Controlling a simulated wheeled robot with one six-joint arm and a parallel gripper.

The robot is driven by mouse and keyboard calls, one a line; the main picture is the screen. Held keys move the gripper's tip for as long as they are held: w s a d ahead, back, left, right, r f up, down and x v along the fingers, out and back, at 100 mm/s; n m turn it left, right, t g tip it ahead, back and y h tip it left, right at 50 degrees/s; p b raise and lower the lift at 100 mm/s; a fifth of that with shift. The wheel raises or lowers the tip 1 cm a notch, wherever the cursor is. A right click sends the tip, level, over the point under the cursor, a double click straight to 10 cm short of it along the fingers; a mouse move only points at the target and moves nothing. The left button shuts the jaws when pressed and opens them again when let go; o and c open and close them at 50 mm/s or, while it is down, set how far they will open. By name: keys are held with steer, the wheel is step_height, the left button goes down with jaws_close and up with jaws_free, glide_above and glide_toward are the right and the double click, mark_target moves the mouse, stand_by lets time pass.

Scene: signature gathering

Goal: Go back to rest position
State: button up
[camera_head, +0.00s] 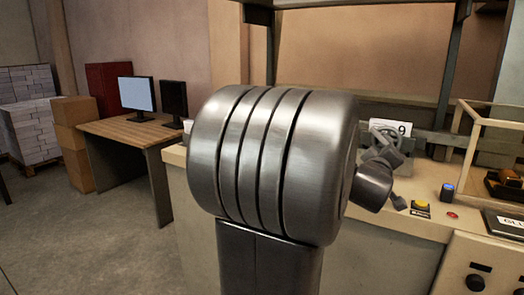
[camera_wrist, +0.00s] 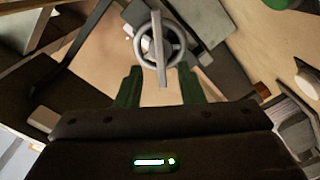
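My gripper (camera_wrist: 160,90) shows in the wrist view with its two dark green fingers spread apart and nothing held between them. Just beyond the fingertips is a grey handwheel (camera_wrist: 178,48) with a pale upright bar in front of it. The bar's lower end reaches toward the gap between the fingers; I cannot tell how far apart they are in depth. In the head view, my own large metal arm link fills the middle and hides much of the counter.
A counter (camera_head: 425,222) runs along the right with a yellow button (camera_head: 420,206), a blue button (camera_head: 447,191) and a red button (camera_head: 452,215). A framed clear case (camera_head: 490,150) stands farther right. A wooden desk (camera_head: 130,129) with monitors stands back left. The floor at left is open.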

steer(key=x, duration=0.7)
stand_by(0.3)
steer(key=v, duration=1.3)
steer(key=w+d+n+p, duration=0.3)
steer(key=w+d+n, duration=0.3)
steer(key=w, duration=0.5)
steer(key=shift+d+r+n+p, duration=0.2)
steer(key=shift+d+n+p, duration=0.2)
steer(key=shift+d, duration=0.1)
